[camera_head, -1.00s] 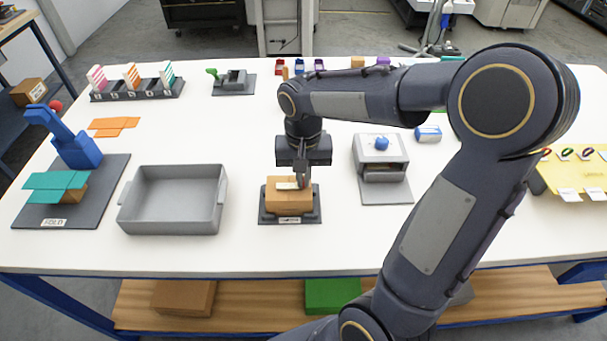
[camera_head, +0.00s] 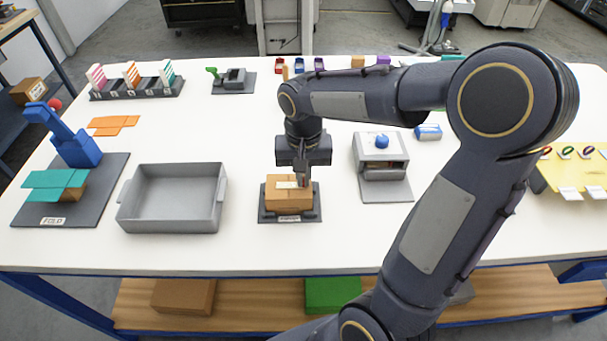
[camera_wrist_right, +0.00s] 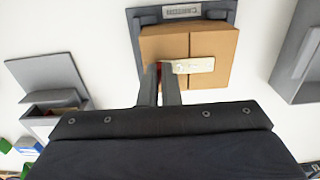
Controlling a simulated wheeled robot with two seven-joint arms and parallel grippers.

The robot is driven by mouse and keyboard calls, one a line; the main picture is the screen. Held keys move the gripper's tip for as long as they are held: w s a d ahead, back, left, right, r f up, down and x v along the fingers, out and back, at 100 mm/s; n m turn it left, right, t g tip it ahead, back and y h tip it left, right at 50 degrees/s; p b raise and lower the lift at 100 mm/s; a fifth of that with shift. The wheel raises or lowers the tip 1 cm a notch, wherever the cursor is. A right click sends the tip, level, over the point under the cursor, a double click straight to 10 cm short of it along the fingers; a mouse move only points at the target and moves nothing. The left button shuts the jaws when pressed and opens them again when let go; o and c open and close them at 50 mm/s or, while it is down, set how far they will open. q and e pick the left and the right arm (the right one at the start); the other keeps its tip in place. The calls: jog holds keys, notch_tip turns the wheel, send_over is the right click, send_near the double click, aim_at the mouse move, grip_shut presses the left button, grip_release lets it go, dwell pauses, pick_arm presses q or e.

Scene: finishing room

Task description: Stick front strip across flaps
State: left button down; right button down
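The tan carton (camera_head: 290,203) sits in a dark holder (camera_head: 265,218) labelled CARTON in the right wrist view. Its two top flaps are closed and meet at a seam. A pale strip (camera_head: 287,185) lies across that seam; it also shows in the right wrist view (camera_wrist_right: 195,65). My right gripper (camera_wrist_right: 159,70) points down over the carton, its fingers close together at one end of the strip. A small red piece shows between the fingertips, apparently the strip's tab. In the head view the fingertips (camera_head: 304,183) touch or nearly touch the carton top. My left gripper is not visible.
A grey tray (camera_head: 130,205) stands left of the carton, and a grey device with a blue knob (camera_head: 381,165) stands to the right. A fold stand with a blue arm (camera_head: 75,145) is at the far left. White table shows between them.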

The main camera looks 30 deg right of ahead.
dwell(0.8)
jog(key=c, duration=1.3)
grip_release()
jog(key=shift+r, duration=0.1)
jog(key=shift+o, duration=0.2)
jog(key=shift+r, duration=0.15)
jog(key=shift+r+p, duration=3.5)
jog(key=shift+r, duration=0.4)
jog(key=s+a+r+n+t+y, duration=0.1)
jog(key=s+a+n+t+y, duration=0.1)
jog(key=s, duration=0.5)
jog(key=s+a+r+n+t+y, duration=0.1)
jog(key=s+a+n+t, duration=0.1)
jog(key=s, duration=0.6)
jog(key=a+t, duration=0.1)
jog(key=a, duration=0.1)
jog(key=shift+s+a+r+n+t+y, duration=0.2)
jog(key=shift+a+r+n+t+y, duration=0.1)
jog(key=shift+r+n+y, duration=0.1)
